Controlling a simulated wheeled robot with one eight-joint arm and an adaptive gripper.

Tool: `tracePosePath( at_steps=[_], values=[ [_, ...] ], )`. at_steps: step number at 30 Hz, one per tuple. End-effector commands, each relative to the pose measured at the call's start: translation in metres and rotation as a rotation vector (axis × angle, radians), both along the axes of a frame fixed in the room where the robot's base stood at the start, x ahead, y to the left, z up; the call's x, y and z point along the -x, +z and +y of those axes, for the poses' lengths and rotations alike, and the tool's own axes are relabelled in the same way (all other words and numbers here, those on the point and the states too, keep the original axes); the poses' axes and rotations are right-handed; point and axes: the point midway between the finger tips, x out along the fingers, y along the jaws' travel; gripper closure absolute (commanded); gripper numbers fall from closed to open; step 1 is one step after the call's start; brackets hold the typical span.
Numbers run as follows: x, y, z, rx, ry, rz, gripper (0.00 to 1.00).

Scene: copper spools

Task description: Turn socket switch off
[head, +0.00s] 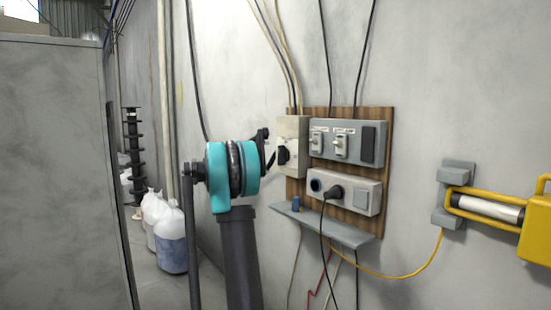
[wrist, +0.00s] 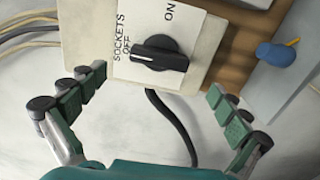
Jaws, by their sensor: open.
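The socket switch is a black rotary knob (wrist: 160,53) on a cream box (wrist: 198,40) labelled SOCKETS, OFF and ON. In the wrist view, the white line on the knob is at its left end, on the side of the OFF label; ON is above the knob. In the head view, the cream box (head: 293,128) is at the left of the wooden board, with its knob (head: 283,152) beside my gripper (head: 268,148). In the wrist view, my gripper (wrist: 158,84) is open, its fingers spread below and either side of the knob, with nothing between them.
The wooden board (head: 389,128) also carries a grey switch panel (head: 330,154) and a socket box (head: 354,192) with a black plug. A grey shelf (head: 335,228) below holds a small blue object (head: 295,203). A yellow lamp (head: 535,228) hangs at the right.

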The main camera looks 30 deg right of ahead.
Motion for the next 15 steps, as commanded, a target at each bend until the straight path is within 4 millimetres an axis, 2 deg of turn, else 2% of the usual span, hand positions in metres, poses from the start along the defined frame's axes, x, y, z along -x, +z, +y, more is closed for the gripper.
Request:
tracePosePath(
  at_steps=[1,6,15],
  values=[
    [0.000,0.000,0.010,0.000,0.004,0.000,0.00],
    [0.002,0.000,0.030,0.000,0.002,0.000,0.00],
    [0.003,0.000,0.036,0.000,0.000,0.000,0.00]
  ],
)
